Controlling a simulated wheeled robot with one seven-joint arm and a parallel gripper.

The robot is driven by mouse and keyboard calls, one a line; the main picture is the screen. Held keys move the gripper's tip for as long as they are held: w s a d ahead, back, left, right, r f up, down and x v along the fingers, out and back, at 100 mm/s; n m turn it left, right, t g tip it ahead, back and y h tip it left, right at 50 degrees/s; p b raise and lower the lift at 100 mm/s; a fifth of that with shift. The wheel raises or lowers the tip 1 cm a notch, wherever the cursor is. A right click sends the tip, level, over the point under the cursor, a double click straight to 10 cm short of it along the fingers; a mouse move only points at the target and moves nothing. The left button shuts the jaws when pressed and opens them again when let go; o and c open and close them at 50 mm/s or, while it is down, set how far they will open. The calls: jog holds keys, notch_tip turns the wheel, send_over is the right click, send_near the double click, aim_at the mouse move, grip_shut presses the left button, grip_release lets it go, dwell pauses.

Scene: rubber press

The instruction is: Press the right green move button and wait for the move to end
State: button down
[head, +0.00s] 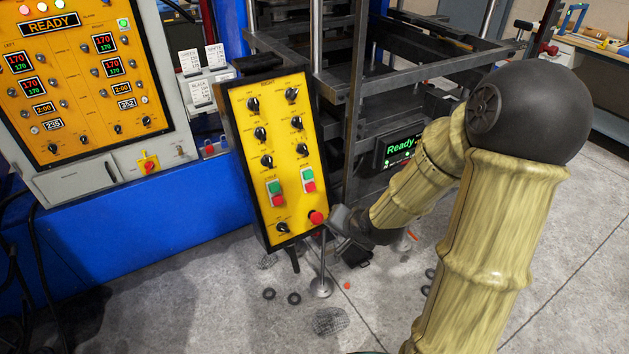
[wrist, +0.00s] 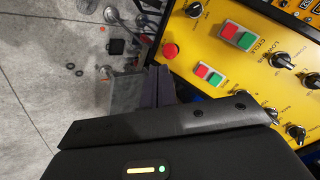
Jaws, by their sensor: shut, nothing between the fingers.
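The yellow control panel (head: 292,140) stands tilted in a black frame in the middle of the head view. Its right green button (head: 306,174) sits above a red button, to the upper left of the red mushroom button (head: 317,217). In the wrist view the right green button (wrist: 214,79) shows uncovered, beside its red button. The left green button (head: 274,186) is in the other pair, which also shows in the wrist view (wrist: 247,43). My gripper (head: 337,217) is shut and empty by the panel's lower right edge; its fingers (wrist: 160,86) appear left of the buttons.
The press frame (head: 350,110) stands behind the panel, with a small screen (head: 399,148) reading "Ready" in green. A larger orange panel (head: 75,90) also reads "READY". Several black rings (head: 294,298) lie on the grey floor. Floor in front is mostly clear.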

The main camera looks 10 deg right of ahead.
aim_at(309, 176)
jog(key=w+d+r+m+t+y, duration=0.2)
jog(key=w+r+m+t, duration=0.3)
jog(key=m, duration=0.1)
jog(key=shift+d+r+m+t+b, duration=0.15)
jog(key=shift+r+m+t+b, duration=0.15)
jog(key=shift+r+b, duration=0.1)
jog(key=shift+w+f, duration=0.1)
jog(key=shift+w, duration=0.15)
jog(key=p+x, duration=0.1)
jog(key=x, duration=1.1)
jog(key=shift+w+a+p, duration=0.3)
jog(key=shift+a+p, duration=0.05)
jog(key=shift+w+a+f, duration=0.1)
jog(key=shift+w+f, duration=0.2)
jog(key=shift+w, duration=0.1)
